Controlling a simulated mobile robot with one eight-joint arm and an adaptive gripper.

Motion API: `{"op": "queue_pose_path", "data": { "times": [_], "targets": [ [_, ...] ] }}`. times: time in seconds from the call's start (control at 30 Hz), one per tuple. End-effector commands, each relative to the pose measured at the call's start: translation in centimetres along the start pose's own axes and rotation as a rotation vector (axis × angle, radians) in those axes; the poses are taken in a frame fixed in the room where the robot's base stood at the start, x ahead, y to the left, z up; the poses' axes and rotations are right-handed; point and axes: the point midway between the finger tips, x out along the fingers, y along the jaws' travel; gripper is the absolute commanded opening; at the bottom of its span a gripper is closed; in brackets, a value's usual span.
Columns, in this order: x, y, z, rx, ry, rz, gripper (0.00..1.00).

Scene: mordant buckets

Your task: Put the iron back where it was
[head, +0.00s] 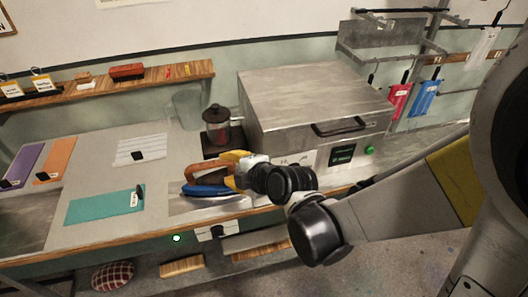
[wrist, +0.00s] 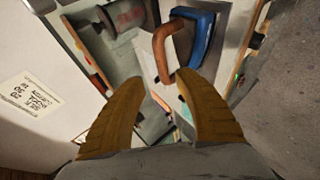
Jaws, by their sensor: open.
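The iron has a blue body (head: 200,190) and a brown handle (head: 205,174). It rests on a bare metal plate (head: 205,204) near the front edge of the bench. In the wrist view the blue body (wrist: 200,42) is at the top right and the brown handle (wrist: 162,52) is ahead of my fingers. My gripper (head: 233,170) is open at the iron's right end in the head view. In the wrist view my gripper (wrist: 158,82) has nothing held between its yellow fingers. The handle's near end appears close to the right fingertip; I cannot tell if they touch.
A large metal box (head: 310,100) with a black handle stands right behind my gripper. A dark canister (head: 216,122) stands behind the iron. A teal cloth (head: 105,204) and white sheet (head: 140,149) lie to the left. Brushes (head: 182,266) sit on the lower shelf.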

Motion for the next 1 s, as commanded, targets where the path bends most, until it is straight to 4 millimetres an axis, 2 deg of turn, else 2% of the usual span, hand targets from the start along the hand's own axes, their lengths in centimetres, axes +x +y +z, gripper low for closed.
{"op": "queue_pose_path", "data": {
  "times": [0.13, 0.23, 0.37, 0.43, 0.6, 0.7, 0.83, 1.0],
  "targets": [
    [-0.5, 0.1, 0.5, 0.035, -0.012, -0.006, 0.39],
    [-2.4, 0.5, 1.9, 0.166, -0.052, -0.026, 0.39],
    [-7.3, 0.7, 5.3, 0.495, -0.166, -0.055, 0.39],
    [-10.6, 0.3, 7.2, 0.712, -0.249, -0.057, 0.39],
    [-18.8, -2.0, 10.7, 1.223, -0.462, 0.004, 0.39],
    [-22.6, -3.8, 11.8, 1.461, -0.568, 0.068, 0.39],
    [-25.8, -5.4, 12.5, 1.663, -0.658, 0.145, 0.39],
    [-27.2, -6.2, 12.8, 1.756, -0.698, 0.187, 0.39]
  ]
}}
